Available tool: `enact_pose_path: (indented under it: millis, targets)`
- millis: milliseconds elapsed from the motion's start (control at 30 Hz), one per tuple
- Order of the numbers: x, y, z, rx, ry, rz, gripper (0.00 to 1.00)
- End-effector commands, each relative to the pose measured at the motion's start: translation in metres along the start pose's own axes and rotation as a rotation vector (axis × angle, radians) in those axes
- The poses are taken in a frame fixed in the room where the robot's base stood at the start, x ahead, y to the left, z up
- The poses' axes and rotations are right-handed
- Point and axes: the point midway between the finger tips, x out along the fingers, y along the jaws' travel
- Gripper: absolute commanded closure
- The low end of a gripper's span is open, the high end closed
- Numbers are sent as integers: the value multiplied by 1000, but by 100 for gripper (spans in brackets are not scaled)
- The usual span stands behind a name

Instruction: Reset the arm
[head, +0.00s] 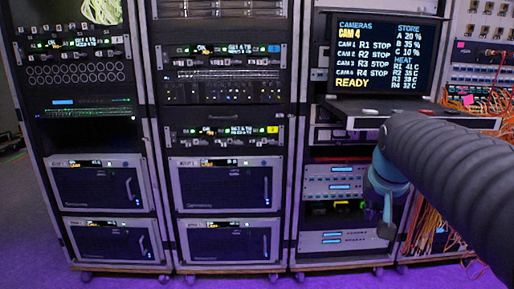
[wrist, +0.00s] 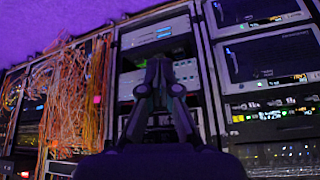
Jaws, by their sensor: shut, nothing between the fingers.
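My gripper (wrist: 160,68) reaches up the middle of the wrist view, its dark fingers close together at the tips with nothing between them. In the head view my gripper (head: 385,229) hangs small and partly hidden beneath my dark ribbed arm (head: 450,165), which enters from the right edge. It is in front of the lower part of the third rack (head: 334,185) and looks clear of it, though the exact gap is hard to tell.
Equipment racks on casters line the back, with large grey-framed units (head: 222,185) low in the left ones. A monitor (head: 378,55) reads "CAM 4" and "READY" above my arm. Orange cables (wrist: 72,90) hang loose in the rack beside my gripper. The purple floor (head: 40,245) at left is clear.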

Motion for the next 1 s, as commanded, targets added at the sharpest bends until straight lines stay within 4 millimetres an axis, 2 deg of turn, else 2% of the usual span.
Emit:
enact_pose_path:
  millis: [33,200,300,400,500,667,1000]
  targets:
    - [4,-5,30,-41,-18,-10,100]
    - [20,-14,124,-161,-69,-44,100]
    - [26,-17,174,-199,-87,-63,100]
    - [28,-19,209,-223,-93,-78,100]
    - [23,-21,223,-243,-73,-92,100]
    - [11,-25,221,-262,-30,-109,100]
    - [11,-27,221,-267,-30,-112,100]
